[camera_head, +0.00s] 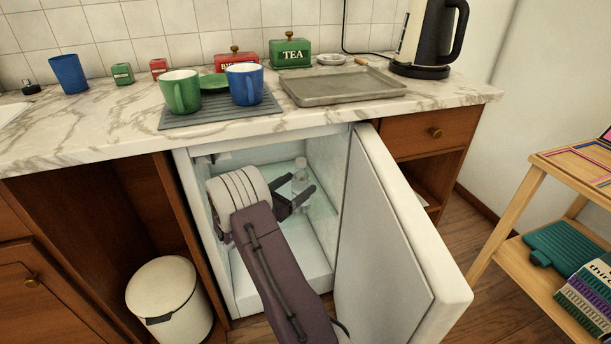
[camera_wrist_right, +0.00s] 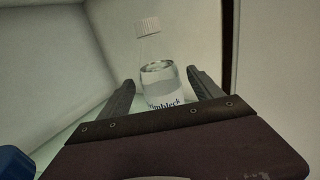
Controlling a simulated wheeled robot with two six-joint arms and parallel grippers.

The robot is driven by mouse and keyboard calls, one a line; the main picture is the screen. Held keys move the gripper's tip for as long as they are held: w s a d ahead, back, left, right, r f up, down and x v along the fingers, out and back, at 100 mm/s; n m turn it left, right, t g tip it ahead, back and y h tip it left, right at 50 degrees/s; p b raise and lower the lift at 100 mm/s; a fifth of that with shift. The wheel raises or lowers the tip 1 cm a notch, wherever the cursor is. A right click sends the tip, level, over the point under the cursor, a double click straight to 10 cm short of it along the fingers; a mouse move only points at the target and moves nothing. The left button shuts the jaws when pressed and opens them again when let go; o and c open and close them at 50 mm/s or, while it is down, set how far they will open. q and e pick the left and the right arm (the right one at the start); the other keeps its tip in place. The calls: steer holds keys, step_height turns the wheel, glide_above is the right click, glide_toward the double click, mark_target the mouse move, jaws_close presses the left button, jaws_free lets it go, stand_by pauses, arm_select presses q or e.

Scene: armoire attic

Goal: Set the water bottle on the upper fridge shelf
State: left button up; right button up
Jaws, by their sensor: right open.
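The clear water bottle (camera_head: 300,174) with a white cap stands upright inside the open fridge, on a glass-like shelf (camera_head: 283,170). In the right wrist view the bottle (camera_wrist_right: 160,85) shows its cap and part of a printed label. My right gripper (camera_head: 297,197) reaches into the fridge (camera_head: 190,215). Its fingers (camera_wrist_right: 163,90) are open, one to each side of the bottle, with visible gaps between them and it. The lower part of the bottle is hidden behind the gripper body. My left gripper is not in view.
The fridge door (camera_head: 395,235) stands open to the right of my arm. A white bin (camera_head: 170,300) stands at the lower left. The counter (camera_head: 110,125) above holds mugs, a tray (camera_head: 340,86) and a kettle (camera_head: 425,40). A wooden shelf unit (camera_head: 530,195) is at the right.

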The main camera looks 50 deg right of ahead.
mark_target(294, 186)
steer(key=a+p, duration=0.1)
steer(key=a, duration=0.5)
steer(key=shift+w+r+p, duration=0.15)
steer(key=shift+p, duration=0.25)
steer(key=shift+a, duration=0.55)
steer(key=s+a+f+m+g+y, duration=0.1)
steer(key=s+a+f+m+y, duration=0.5)
steer(key=a, duration=0.3)
steer(key=s+a+f+m+g+y, duration=0.1)
steer(key=s+a+f+m+y, duration=0.2)
steer(key=s+a+m+y, duration=0.35)
steer(key=w+a+m+t+y, duration=0.1)
steer(key=a+m+t+y, duration=0.3)
steer(key=a, duration=1)
steer(key=shift+r+m+y, duration=0.35)
steer(key=shift+m+y, duration=0.4)
steer(key=shift+y, duration=0.1)
steer(key=shift+a, duration=0.1)
